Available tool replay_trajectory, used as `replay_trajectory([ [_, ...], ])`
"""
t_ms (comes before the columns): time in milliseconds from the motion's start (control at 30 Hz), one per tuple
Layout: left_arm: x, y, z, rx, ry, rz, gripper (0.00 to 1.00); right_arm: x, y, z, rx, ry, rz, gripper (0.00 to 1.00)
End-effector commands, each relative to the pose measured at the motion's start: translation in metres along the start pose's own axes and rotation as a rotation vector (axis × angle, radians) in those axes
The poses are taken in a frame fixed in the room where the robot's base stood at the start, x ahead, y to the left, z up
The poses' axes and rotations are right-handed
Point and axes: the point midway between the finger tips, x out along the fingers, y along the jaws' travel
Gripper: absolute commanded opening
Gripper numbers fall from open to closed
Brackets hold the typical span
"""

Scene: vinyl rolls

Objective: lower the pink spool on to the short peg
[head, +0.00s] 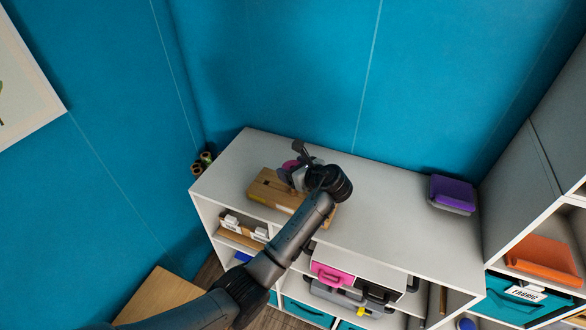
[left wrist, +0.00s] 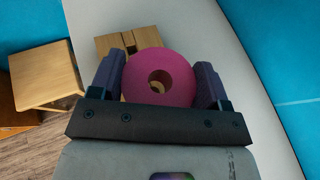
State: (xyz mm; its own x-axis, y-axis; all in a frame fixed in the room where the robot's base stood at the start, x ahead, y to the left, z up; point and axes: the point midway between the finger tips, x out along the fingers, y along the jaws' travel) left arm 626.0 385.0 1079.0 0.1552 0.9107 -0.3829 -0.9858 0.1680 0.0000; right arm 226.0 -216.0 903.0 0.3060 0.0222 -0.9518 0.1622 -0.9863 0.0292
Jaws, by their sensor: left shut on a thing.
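The pink spool (left wrist: 178,66) is between the two dark fingers of my left gripper (left wrist: 158,84) in the left wrist view, its round hole facing the camera. The gripper is shut on it. In the head view the spool is a small pink patch (head: 290,164) beside the gripper (head: 297,172), over a wooden board (head: 262,193) on the white cabinet top. The board shows beyond the spool in the left wrist view (left wrist: 115,42). I cannot make out the short peg. Tan wood shows inside the hole, but I cannot tell if it is peg or board. My right gripper is not in view.
A purple case (head: 452,190) lies at the right of the white cabinet top (head: 390,220); the top between is clear. Blue walls stand behind. Open shelves with bins and a pink box (head: 332,274) are below. Rolls (head: 202,162) stand beyond the left edge.

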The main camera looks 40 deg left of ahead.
Motion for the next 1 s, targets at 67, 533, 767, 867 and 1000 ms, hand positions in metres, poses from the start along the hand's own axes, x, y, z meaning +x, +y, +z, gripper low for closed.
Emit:
replay_trajectory([
  [67, -0.0001, 0.0000, 0.0002, 0.000, 0.000, 0.000, 0.23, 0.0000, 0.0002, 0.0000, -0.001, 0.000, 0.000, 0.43],
  [533, -0.0007, 0.0002, 0.0009, 0.000, 0.000, 0.000, 0.90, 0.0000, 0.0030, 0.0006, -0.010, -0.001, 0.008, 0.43],
  [767, -0.0007, 0.0002, 0.0008, 0.000, 0.000, 0.000, 1.00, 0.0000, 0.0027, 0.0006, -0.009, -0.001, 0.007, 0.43],
  [867, -0.0006, 0.0002, 0.0006, 0.000, 0.000, 0.000, 1.00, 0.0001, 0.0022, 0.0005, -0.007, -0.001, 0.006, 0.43],
  [1000, -0.0006, 0.0002, 0.0006, 0.000, 0.000, 0.000, 1.00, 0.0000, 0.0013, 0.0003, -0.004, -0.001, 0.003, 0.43],
])
